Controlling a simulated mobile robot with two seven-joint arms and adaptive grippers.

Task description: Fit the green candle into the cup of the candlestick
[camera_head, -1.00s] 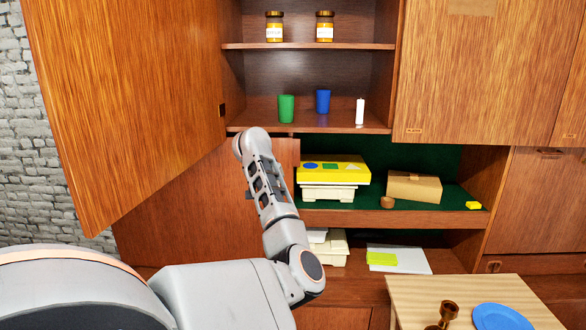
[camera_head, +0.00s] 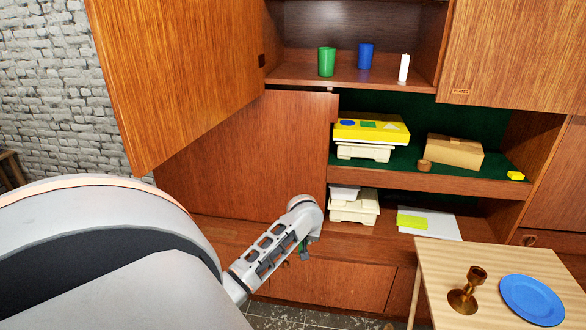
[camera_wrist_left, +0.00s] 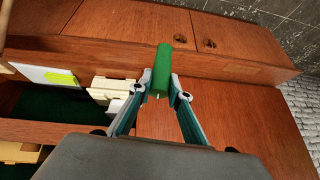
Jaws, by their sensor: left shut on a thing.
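The green candle (camera_wrist_left: 163,66) is held between the fingertips of my left gripper (camera_wrist_left: 161,86) in the left wrist view, its length pointing away from the palm. In the head view my left gripper (camera_head: 303,247) hangs mostly hidden under the wrist, in front of the lower cabinet; the candle cannot be made out clearly there. The brass candlestick (camera_head: 464,299) stands upright on the light wooden table at the lower right, with its cup on top. My left gripper is well to the left of it. My right gripper is not in view.
The table (camera_head: 440,262) also bears a blue plate (camera_head: 532,299), right of the candlestick. An open cabinet door (camera_head: 180,75) hangs at upper left. Shelves hold a green cup (camera_head: 326,62), a blue cup (camera_head: 365,56), a white candle (camera_head: 404,69) and boxes.

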